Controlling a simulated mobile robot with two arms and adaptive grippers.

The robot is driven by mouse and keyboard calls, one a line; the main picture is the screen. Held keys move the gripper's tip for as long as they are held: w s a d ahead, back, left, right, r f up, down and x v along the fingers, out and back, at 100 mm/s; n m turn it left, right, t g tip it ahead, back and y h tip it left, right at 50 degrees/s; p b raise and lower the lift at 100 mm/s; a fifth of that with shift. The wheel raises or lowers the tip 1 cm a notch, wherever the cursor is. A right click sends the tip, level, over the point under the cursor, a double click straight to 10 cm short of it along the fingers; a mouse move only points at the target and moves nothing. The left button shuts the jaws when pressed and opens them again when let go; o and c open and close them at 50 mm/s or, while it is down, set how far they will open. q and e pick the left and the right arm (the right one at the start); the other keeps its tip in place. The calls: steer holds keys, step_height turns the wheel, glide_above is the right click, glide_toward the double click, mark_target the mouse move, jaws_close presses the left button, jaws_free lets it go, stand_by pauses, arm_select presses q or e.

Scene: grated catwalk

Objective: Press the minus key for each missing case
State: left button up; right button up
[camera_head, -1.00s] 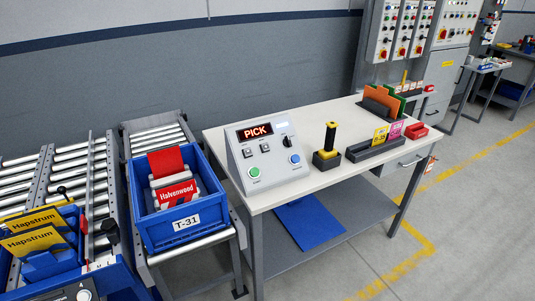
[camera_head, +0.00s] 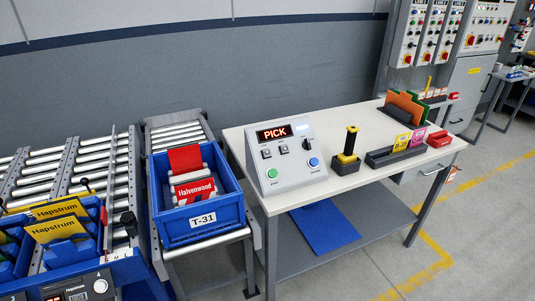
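A grey sloped control box (camera_head: 290,157) stands on the left part of the white table. A blue tote (camera_head: 201,222) labelled T-31 sits on rollers left of the table. Neither gripper is in view.
A yellow-and-black handheld tool (camera_head: 349,148) stands in a dark holder on the white table (camera_head: 360,122). A dark tray with yellow and pink cards (camera_head: 400,153) and a red bin (camera_head: 438,139) are further right. Yellow Hapstrum cases (camera_head: 55,229) stand at the left by roller conveyors.

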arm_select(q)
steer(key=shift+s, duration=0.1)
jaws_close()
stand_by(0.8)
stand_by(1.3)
